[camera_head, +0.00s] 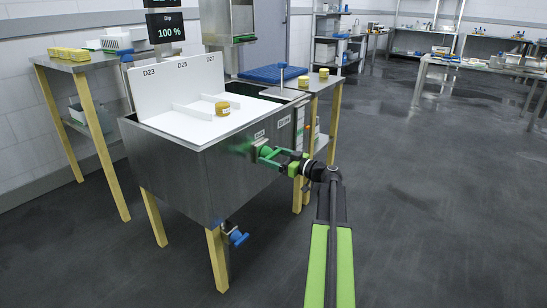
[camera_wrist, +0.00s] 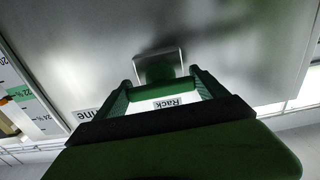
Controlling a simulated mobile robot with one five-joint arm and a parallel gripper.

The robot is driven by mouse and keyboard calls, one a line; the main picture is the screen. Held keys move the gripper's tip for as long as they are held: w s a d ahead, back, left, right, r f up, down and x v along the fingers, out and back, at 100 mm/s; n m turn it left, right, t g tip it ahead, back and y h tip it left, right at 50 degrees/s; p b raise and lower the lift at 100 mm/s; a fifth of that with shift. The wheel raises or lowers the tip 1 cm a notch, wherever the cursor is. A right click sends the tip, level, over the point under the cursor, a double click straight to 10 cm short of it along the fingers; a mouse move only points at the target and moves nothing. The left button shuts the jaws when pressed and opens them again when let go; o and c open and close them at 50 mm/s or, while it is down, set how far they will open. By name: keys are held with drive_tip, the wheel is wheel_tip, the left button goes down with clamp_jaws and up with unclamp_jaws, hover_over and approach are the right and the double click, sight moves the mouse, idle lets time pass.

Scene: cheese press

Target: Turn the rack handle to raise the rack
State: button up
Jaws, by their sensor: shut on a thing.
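The rack handle (camera_head: 265,148) is a green knob on a small metal plate on the steel tank's (camera_head: 178,165) right-hand side. In the wrist view the handle (camera_wrist: 160,72) shows at the middle, with a "Rack" label, upside down, beside it. My gripper (camera_head: 268,155) is shut on the handle; its green fingers (camera_wrist: 158,84) lie on either side of it in the wrist view. The contact itself is partly hidden. The white rack (camera_head: 185,122) shows at the tank's top with one yellow cheese (camera_head: 222,108) on it. The display (camera_head: 164,27) reads "Dip 100 %".
A side table (camera_head: 90,62) with yellow cheeses stands at left. A blue grid tray (camera_head: 273,73) lies behind the tank. A blue valve (camera_head: 236,237) sticks out low at the tank's front. A bench (camera_head: 482,68) stands far right. The floor at right is clear.

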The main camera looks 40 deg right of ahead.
drive_tip(key=shift+f, duration=0.1)
drive_tip(key=o, duration=1.3)
drive_tip(key=v, duration=1.7)
drive_tip(key=shift+s, duration=0.25)
